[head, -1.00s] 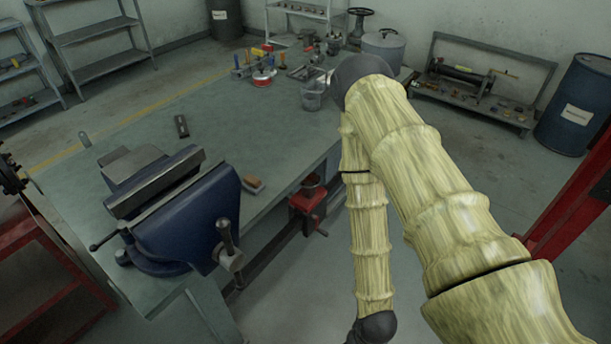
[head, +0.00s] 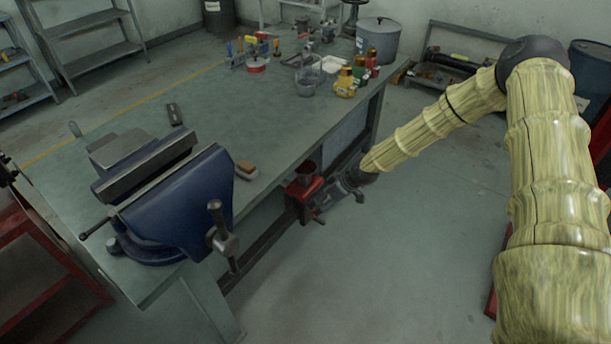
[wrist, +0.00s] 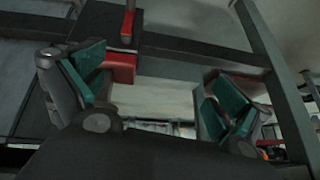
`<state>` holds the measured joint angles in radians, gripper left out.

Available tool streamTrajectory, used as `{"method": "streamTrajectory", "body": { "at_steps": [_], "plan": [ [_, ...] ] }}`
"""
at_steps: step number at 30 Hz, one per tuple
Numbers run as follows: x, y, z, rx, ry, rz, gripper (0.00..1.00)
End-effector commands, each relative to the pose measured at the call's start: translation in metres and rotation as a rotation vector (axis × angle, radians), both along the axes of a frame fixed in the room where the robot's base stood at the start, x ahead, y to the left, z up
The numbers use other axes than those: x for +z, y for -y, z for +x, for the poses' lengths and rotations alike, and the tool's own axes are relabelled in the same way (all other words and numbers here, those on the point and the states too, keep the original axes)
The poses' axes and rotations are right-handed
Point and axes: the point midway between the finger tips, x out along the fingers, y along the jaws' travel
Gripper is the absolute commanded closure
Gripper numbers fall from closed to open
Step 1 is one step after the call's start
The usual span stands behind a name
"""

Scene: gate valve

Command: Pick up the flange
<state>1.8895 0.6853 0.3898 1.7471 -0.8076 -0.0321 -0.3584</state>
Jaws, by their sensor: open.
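I cannot pick out the flange for certain in either view. My gripper (head: 330,202) is low beside the bench's right edge in the head view, close to a red vise-like fixture (head: 302,190); I cannot tell whether they touch. A dark brown rounded piece (head: 307,171) sits at the top of that fixture, and its kind is unclear. In the wrist view my gripper (wrist: 155,85) is open, its two teal-padded fingers wide apart with nothing held between them. A red part (wrist: 112,68) of the fixture shows just beyond the left finger.
The green-grey workbench (head: 130,200) carries a large blue vise (head: 180,200) at the near end and a wooden-backed brush (head: 246,169).

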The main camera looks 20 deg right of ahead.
Motion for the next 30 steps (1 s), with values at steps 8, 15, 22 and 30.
{"method": "streamTrajectory", "body": {
  "at_steps": [8,15,22,30],
  "plan": [
    [0.031,0.074,0.054,0.03,0.093,-0.082,0.0],
    [0.036,0.07,0.075,0.037,0.102,-0.095,0.0],
    [0.035,0.046,0.105,0.035,0.101,-0.093,0.0],
    [0.035,0.02,0.137,0.034,0.102,-0.092,0.0]
  ]
}}
